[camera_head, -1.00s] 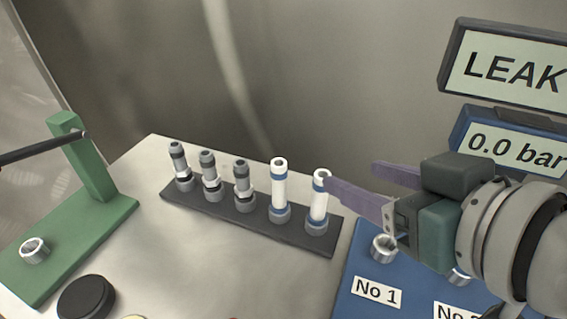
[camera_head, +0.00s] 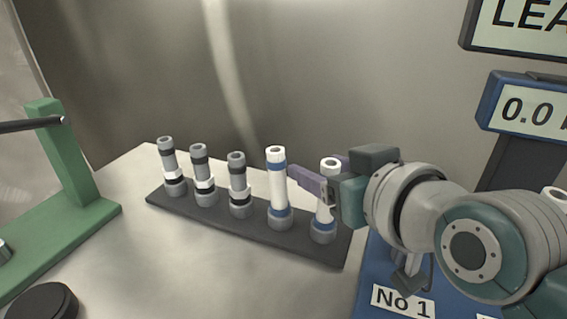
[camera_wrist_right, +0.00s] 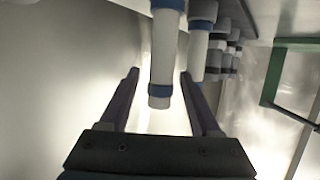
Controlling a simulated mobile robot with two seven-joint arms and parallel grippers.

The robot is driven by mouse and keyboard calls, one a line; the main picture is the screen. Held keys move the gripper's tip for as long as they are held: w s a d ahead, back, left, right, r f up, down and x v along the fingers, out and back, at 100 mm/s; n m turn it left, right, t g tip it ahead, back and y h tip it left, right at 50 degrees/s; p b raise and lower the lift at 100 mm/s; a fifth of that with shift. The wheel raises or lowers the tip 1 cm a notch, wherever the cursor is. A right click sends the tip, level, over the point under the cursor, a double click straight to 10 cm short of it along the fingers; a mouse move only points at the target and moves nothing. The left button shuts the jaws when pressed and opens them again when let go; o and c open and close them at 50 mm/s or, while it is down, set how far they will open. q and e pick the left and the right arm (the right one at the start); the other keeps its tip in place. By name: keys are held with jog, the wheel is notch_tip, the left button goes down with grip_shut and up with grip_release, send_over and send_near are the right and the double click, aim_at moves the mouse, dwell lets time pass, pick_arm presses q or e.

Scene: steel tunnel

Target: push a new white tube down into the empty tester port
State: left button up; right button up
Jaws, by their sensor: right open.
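Two white tubes with blue bands stand upright in a dark rack (camera_head: 300,246): the left white tube (camera_head: 277,185) and the right white tube (camera_head: 325,208). My right gripper (camera_head: 318,166) is open at the upper part of the right white tube. In the right wrist view its fingers (camera_wrist_right: 159,73) lie on either side of this tube's end (camera_wrist_right: 160,85), with gaps showing. The blue tester base (camera_head: 367,285) with a "No 1" label is partly behind my right arm, and its No 1 port is hidden. My left gripper is out of view.
Several grey tubes (camera_head: 203,172) with dark bands fill the left of the rack. A green stand (camera_head: 75,165) with a dark rod is at left, a black round thing (camera_head: 45,302) at front left. Display panels (camera_head: 525,112) stand at right. The metal surface before the rack is clear.

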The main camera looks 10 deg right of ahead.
jog(key=shift+x, duration=0.75)
grip_shut()
